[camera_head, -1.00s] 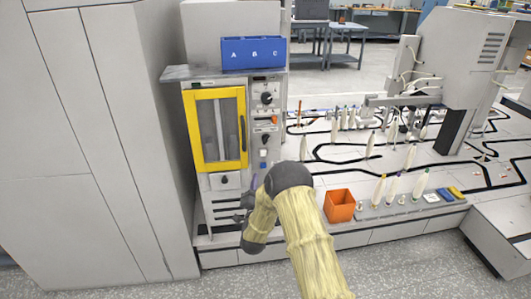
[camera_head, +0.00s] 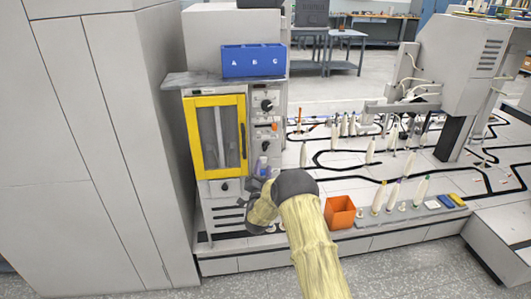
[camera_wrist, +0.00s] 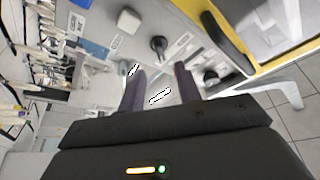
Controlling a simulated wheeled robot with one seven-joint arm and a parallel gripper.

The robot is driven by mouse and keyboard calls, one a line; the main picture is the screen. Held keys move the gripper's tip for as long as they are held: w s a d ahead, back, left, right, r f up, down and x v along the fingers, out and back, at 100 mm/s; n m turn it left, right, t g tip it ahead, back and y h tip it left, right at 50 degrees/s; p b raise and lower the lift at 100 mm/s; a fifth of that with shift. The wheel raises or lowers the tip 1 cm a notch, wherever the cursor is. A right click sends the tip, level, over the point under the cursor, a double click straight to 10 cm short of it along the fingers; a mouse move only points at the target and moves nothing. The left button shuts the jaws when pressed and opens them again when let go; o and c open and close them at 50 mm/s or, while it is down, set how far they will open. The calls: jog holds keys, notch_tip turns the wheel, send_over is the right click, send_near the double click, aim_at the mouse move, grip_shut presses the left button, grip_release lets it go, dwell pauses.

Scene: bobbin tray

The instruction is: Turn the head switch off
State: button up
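The machine's control panel (camera_head: 265,122) has black knobs and buttons beside the yellow-framed door. An upper black knob (camera_head: 266,105) is visible in the head view. In the wrist view, a black lever-like switch (camera_wrist: 158,45) stands out from the panel beside a white button (camera_wrist: 128,20). I cannot read a label that tells which one is the head switch. My gripper (camera_wrist: 159,88) is open and empty; its two dark fingers point at the panel, with the black switch just beyond the gap, apart from them. In the head view my gripper (camera_head: 262,172) is in front of the lower panel.
The yellow door frame (camera_head: 188,130) is left of the panel. A blue A B C bin (camera_head: 253,60) sits on top. An orange box (camera_head: 339,212) and several bobbins stand on the white deck (camera_head: 340,162) at right. A tall grey cabinet (camera_head: 100,130) stands at left.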

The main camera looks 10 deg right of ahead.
aim_at(266, 149)
jog(key=shift+x, duration=4.3)
grip_shut()
